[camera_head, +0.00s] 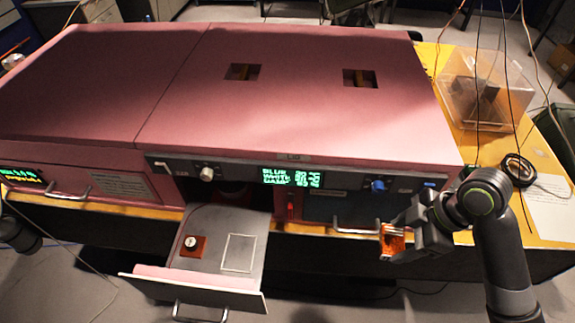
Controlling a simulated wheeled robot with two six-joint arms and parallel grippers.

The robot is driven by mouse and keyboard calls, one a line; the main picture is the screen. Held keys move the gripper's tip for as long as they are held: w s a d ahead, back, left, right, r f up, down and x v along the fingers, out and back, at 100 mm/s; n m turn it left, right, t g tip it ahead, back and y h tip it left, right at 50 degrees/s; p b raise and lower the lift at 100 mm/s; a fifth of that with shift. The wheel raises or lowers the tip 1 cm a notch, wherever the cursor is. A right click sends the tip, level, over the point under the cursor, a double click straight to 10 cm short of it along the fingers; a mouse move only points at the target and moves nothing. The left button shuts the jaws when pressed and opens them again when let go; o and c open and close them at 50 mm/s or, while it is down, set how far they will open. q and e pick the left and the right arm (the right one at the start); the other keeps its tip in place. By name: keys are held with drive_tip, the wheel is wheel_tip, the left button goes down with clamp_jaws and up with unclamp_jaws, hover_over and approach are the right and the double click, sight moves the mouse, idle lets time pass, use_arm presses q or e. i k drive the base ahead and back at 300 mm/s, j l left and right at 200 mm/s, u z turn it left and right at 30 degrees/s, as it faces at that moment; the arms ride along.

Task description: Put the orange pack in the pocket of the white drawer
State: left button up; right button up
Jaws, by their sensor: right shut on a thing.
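The orange pack (392,239) is a small, shiny orange block. My right gripper (402,240) is shut on it and holds it in front of the pink enclosure, to the right of the open drawer. The white drawer (195,290) is pulled out at the lower middle, with a pale front and a grey inside. A light-outlined rectangle, seemingly the pocket (239,253), is on its floor at the right and looks empty. A round pale-topped piece on an orange-brown square (191,245) is to its left. My left gripper is not visible; only a dark arm part shows at the left edge.
The pink foam enclosure (290,90) fills the middle. Its front has a control strip with a green-lit display (291,178) and knobs. A closed compartment with a handle (356,228) is right of the drawer. A clear bin (487,85) and black cable coil (517,168) are at right.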

sight(240, 253)
drive_tip(key=j+u, duration=0.1)
drive_tip(key=j, duration=0.65)
drive_tip(key=i+j+u, duration=0.1)
drive_tip(key=j, duration=0.6)
